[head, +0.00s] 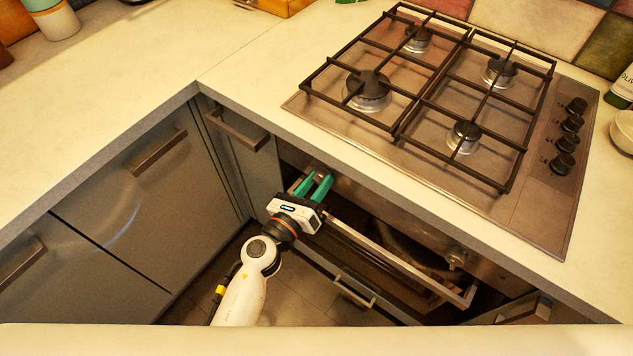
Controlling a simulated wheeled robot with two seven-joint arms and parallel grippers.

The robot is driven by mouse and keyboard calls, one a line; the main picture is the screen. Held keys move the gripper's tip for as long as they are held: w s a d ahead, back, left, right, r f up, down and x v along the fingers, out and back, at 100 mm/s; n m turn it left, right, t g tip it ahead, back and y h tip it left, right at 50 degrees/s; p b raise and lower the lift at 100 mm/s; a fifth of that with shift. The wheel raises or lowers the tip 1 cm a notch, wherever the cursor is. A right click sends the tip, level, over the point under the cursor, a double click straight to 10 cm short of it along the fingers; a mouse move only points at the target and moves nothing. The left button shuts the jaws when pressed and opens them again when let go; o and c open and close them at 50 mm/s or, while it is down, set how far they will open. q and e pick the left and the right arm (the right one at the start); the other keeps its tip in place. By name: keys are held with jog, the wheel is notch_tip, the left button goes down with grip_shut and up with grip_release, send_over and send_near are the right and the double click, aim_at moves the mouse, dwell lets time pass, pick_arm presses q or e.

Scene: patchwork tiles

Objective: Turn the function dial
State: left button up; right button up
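The oven's control panel (392,213) runs below the front edge of the counter under the hob. A round metal dial (456,258) shows at the right part of this panel. My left gripper (317,179) is at the left part of the panel, with its two green fingers pointing at it. The fingers stand apart with a gap between them. Any dial at the fingertips is largely hidden by them, and I cannot tell whether they touch one. The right gripper is not in view.
A light bar (400,262) juts out below the panel, close to my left gripper. The gas hob (548,200), with several black knobs, lies on the counter above. Grey cabinets (150,205) with protruding handles stand at left. The floor between is clear.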

pick_arm(q)
jog(key=shift+r+n+p, duration=0.15)
jog(key=shift+n+p, duration=0.8)
jog(key=shift+n, duration=0.25)
jog(key=n+p, duration=0.2)
jog(key=n, duration=0.1)
jog(key=shift+a+n, duration=0.1)
jog(key=shift+n, duration=0.2)
jog(key=n+p, duration=0.1)
jog(key=n, duration=0.2)
jog(key=shift+g+p, duration=0.3)
jog(key=shift+p, duration=0.05)
jog(key=n+p, duration=0.1)
jog(key=n, duration=0.2)
jog(key=shift+n+g+p, duration=0.3)
jog(key=shift+n, duration=0.1)
jog(key=n+p, duration=0.1)
jog(key=n, duration=0.2)
jog(key=n+p, duration=0.1)
jog(key=n, duration=0.2)
jog(key=n+h+p, duration=0.1)
jog(key=n, duration=0.2)
jog(key=shift+a+f+n, duration=0.1)
jog(key=shift+f+n, duration=0.2)
jog(key=shift+n, duration=0.1)
jog(key=o, duration=1)
